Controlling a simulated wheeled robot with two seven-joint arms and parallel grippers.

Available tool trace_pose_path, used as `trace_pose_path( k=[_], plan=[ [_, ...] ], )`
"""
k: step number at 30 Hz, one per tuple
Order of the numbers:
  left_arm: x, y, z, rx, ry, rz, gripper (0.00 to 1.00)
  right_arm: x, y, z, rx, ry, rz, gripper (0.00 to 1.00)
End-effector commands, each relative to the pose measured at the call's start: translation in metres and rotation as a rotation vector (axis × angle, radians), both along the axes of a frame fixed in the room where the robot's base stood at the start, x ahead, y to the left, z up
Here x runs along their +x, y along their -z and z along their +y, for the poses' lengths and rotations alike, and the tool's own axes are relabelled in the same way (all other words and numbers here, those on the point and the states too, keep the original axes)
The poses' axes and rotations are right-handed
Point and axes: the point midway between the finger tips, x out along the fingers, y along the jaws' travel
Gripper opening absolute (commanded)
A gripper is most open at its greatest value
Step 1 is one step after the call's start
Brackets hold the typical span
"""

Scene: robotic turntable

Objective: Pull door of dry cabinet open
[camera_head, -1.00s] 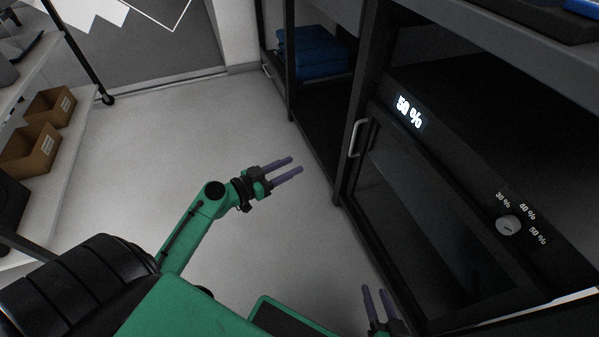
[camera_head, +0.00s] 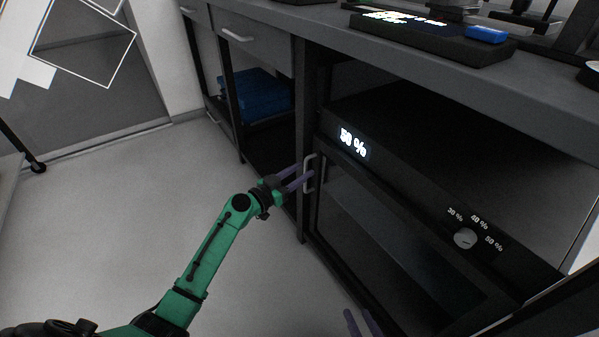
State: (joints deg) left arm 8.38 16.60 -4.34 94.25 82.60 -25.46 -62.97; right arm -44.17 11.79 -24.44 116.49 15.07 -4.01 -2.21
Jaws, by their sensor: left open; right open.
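The dry cabinet (camera_head: 345,120) stands under the bench at the right, black, with a lit "50 %" readout and a round knob (camera_head: 465,238). Its dark glass door (camera_head: 385,235) looks shut. The door's pale vertical handle (camera_head: 309,172) is at the door's left edge. My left gripper (camera_head: 303,177) is open, with its purple fingers at the handle; I cannot tell whether the handle lies between them or they touch it. My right gripper (camera_head: 362,322) is open at the bottom edge, low in front of the door, only its fingertips showing.
The grey bench top (camera_head: 440,75) overhangs the cabinet and carries a device and a blue item (camera_head: 487,34). An open shelf left of the cabinet holds blue folded things (camera_head: 255,93). The floor (camera_head: 120,220) at the left is clear.

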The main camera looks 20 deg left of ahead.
Motion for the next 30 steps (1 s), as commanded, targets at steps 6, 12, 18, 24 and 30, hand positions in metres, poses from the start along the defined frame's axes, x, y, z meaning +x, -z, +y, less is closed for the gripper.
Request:
trace_pose_path(
  k=[6, 12, 18, 24, 30],
  plan=[
    [-0.0003, -0.0001, 0.0003, 0.000, 0.000, 0.000, 0.14, -0.0001, 0.0000, 0.0001, 0.000, 0.000, 0.000, 0.50],
    [-0.0004, -0.0002, 0.0005, 0.000, 0.000, -0.001, 0.00, -0.0001, 0.0001, 0.0001, 0.000, 0.000, 0.000, 0.50],
    [-0.0005, -0.0002, 0.0005, 0.000, -0.001, -0.001, 0.00, -0.0001, 0.0003, 0.0000, 0.000, 0.000, 0.000, 0.50],
    [-0.0005, -0.0002, 0.0005, 0.000, -0.001, -0.001, 0.00, -0.0002, 0.0005, -0.0001, 0.000, 0.001, 0.000, 0.50],
    [-0.0005, -0.0003, 0.0005, 0.000, -0.001, -0.001, 0.00, -0.0002, 0.0007, -0.0002, 0.000, 0.001, 0.000, 0.50]
  ],
)
